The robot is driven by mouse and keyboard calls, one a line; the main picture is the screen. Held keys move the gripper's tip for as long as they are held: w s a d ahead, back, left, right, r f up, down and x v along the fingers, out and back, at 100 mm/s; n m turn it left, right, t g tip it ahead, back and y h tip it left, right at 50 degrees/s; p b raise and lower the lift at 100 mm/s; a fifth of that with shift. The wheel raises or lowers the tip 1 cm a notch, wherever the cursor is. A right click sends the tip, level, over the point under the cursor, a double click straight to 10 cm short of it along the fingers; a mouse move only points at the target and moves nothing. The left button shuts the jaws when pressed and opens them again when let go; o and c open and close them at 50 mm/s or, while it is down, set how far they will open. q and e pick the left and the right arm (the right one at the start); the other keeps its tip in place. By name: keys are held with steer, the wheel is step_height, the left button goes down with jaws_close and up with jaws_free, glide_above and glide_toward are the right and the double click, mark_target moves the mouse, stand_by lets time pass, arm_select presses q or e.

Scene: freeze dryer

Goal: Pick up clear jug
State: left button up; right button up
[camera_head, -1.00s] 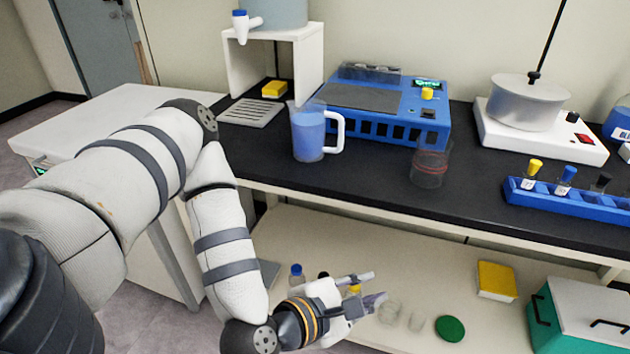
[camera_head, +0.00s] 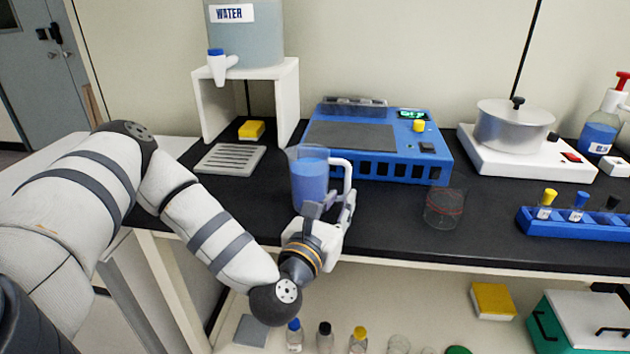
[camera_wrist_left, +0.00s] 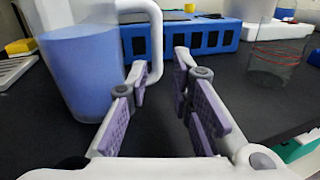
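The clear jug (camera_head: 309,183) stands upright on the black bench top, holding blue liquid, with its white handle on the right side. My left gripper (camera_head: 330,207) is at the bench edge, in front of the jug's right side and handle. In the left wrist view the jug (camera_wrist_left: 82,75) is on the left, and its handle (camera_wrist_left: 155,40) runs just beyond the left finger. The left gripper (camera_wrist_left: 165,85) is open, with nothing between its fingers. Whether the left finger touches the jug cannot be told. My right gripper is not in view.
A blue machine (camera_head: 375,140) stands behind the jug. A clear beaker with red bands (camera_head: 444,209) stands to the right. A drain tray (camera_head: 229,158) and a water tank (camera_head: 245,35) on a white stand are at left. Clear bench lies between jug and beaker.

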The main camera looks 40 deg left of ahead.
mark_target(346, 187)
arm_select(q)
steer(key=x, duration=0.5)
steer(key=shift+w+a+r, duration=0.15)
steer(key=shift+w+a, duration=0.15)
steer(key=shift+w, duration=0.05)
jaws_close()
steer(key=shift+r, duration=0.1)
